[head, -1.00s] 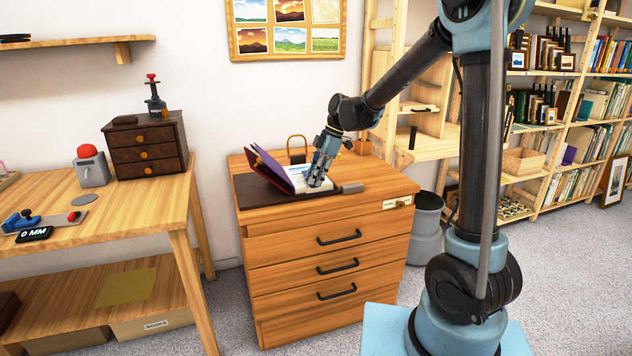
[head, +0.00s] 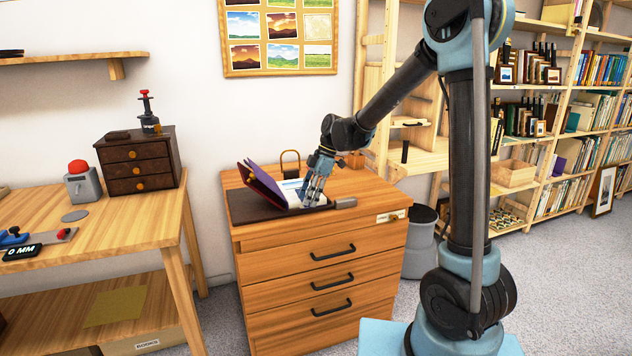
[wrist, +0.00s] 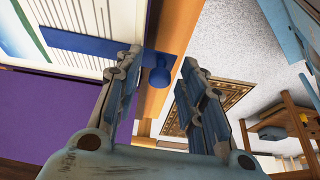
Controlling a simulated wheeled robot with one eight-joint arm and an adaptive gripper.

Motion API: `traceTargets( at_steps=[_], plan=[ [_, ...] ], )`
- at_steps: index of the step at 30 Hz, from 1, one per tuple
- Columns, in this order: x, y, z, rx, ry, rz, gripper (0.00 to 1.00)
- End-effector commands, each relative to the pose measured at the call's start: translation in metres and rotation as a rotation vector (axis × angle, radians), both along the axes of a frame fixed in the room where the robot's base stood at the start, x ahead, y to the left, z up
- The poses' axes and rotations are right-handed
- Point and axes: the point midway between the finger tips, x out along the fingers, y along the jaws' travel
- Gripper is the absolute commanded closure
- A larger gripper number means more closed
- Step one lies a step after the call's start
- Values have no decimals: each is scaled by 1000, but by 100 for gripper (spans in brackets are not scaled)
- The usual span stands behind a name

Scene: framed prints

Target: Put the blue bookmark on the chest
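The blue bookmark (wrist: 92,44) shows in the wrist view as a flat blue strip lying on a page of the open book (wrist: 22,40). Its end, with a round blue knob, sticks out past the page edge. My gripper (wrist: 168,62) is open, its fingers on either side of this end with a gap to the right finger. In the head view my gripper (head: 314,194) is over the right part of the book with the purple cover (head: 262,182); the bookmark is too small to tell there. A small dark chest of drawers (head: 140,168) stands on the left table.
The book lies on a dark mat (head: 248,210) on a wooden drawer cabinet (head: 372,184), near a padlock-shaped object (head: 290,162). The left table (head: 120,224) also holds a red-topped grey block (head: 80,186). A stamp-like object (head: 148,116) stands on the dark chest, taking up part of its top.

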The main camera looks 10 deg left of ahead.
Motion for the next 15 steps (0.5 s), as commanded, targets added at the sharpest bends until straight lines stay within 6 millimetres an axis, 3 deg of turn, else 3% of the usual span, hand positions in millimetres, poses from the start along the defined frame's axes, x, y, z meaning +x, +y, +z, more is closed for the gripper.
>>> traceTargets(
  at_steps=[5,15],
  plan=[
    [4,-8,22,0,0,-1,63],
    [21,-29,83,0,0,-1,63]
  ],
)
